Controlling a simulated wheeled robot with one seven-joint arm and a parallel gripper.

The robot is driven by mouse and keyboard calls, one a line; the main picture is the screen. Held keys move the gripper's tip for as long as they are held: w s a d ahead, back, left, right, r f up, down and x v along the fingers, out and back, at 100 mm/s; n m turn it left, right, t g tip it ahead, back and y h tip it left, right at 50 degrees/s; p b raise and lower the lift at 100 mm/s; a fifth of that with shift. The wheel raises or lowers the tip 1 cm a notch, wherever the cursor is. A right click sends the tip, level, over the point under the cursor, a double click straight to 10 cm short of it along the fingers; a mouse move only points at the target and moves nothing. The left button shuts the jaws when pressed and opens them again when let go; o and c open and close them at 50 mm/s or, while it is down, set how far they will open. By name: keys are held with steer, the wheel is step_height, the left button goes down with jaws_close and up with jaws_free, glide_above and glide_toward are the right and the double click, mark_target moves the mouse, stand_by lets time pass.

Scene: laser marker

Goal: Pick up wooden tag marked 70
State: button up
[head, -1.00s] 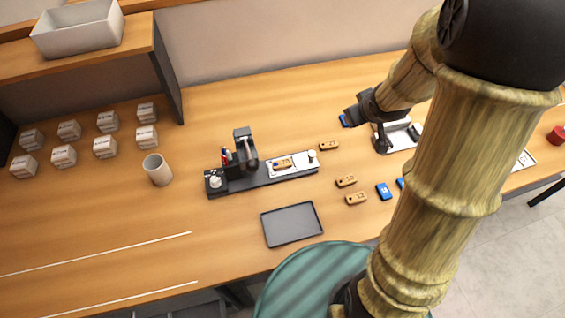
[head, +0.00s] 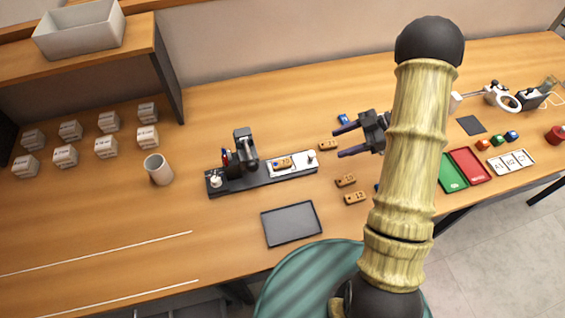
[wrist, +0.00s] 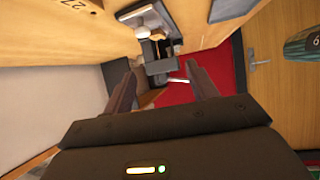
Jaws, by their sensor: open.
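A wooden tag (head: 283,162) lies on the white bed of the black laser marker (head: 245,160); its number is small and looks like 70. Other wooden tags lie on the table: one (head: 328,145) behind the bed's right end, and two (head: 346,180) (head: 355,198) in front of it to the right. In the wrist view my gripper (wrist: 162,82) faces the marker (wrist: 157,45), and a tag reading 27 (wrist: 85,4) shows at the top left.
A dark grey tray (head: 291,223) lies in front of the marker. A beige cup (head: 158,169) and several white boxes (head: 65,156) stand to the left. Green (head: 452,173) and red (head: 469,165) trays lie to the right. The table behind the marker is clear.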

steer(key=p, duration=0.2)
glide_toward(282, 163)
steer(key=x, duration=0.2)
steer(key=shift+s+a+f, duration=0.15)
steer(key=shift+a+f, duration=0.15)
steer(key=shift+p+x, duration=1.05)
steer(key=shift+x, duration=1.55)
steer(key=shift+w+r, duration=0.1)
steer(key=shift+w, duration=0.15)
steer(key=shift+w, duration=0.1)
steer(key=c, duration=1.2)
steer(key=shift+c, duration=0.2)
